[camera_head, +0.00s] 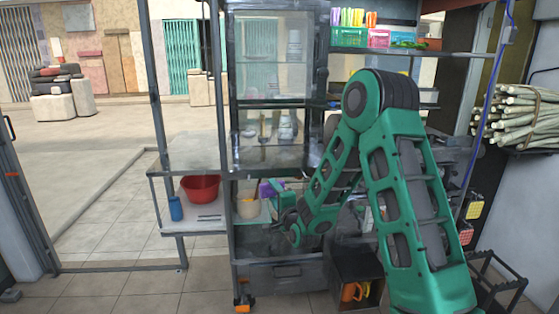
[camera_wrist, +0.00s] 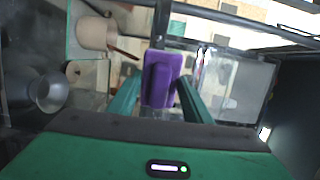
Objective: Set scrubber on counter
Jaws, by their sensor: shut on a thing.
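A purple scrubber (camera_wrist: 161,78) sits between the two green fingers of my gripper (camera_wrist: 160,98) in the wrist view, and my gripper is shut on it. In the head view the purple scrubber (camera_head: 268,187) shows beside my gripper (camera_head: 279,203), at the lower front of the glass cabinet. A pale counter surface (camera_head: 240,217) lies there, with a beige pot (camera_head: 247,208) to the left of my gripper. The wrist view shows the same pot (camera_wrist: 95,33) with a brown handle. I cannot tell whether the scrubber touches any surface.
A side shelf (camera_head: 205,226) at the left holds a red bowl (camera_head: 201,187) and a blue cup (camera_head: 176,208). A metal vessel (camera_wrist: 48,92) is at the left in the wrist view. Cabinet posts (camera_head: 226,200) stand close to my gripper. Sugarcane stalks (camera_head: 522,115) are stacked at the right.

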